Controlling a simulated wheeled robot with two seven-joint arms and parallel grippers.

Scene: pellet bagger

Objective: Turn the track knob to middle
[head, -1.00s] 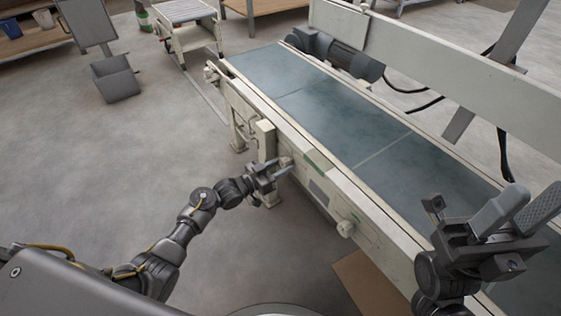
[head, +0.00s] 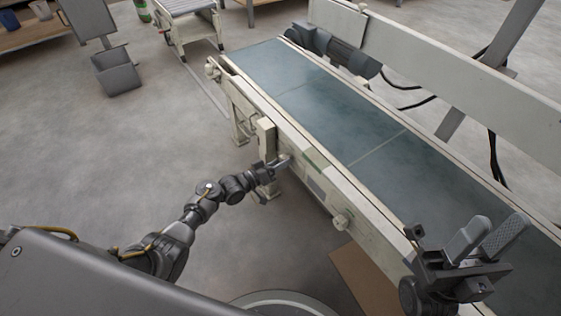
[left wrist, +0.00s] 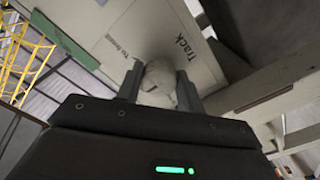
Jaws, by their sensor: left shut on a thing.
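In the left wrist view, a pale round knob (left wrist: 158,84) sits on a light panel (left wrist: 112,30) beside the printed word "Track". My left gripper (left wrist: 160,88) is shut on it, one finger on each side. The fingers hide part of the knob, and I cannot tell which position it points to. In the head view my left gripper (head: 281,163) is at the near side of the conveyor (head: 318,182), and the knob is hidden there. My right gripper (head: 486,240) is open and empty, above the conveyor's near right part.
The blue-green belt (head: 340,115) is bare. A pale post (head: 265,140) stands just left of my left gripper. Another round knob (head: 341,222) sticks out of the conveyor's side further right. A brown board (head: 365,280) lies on the floor. Open floor is at left.

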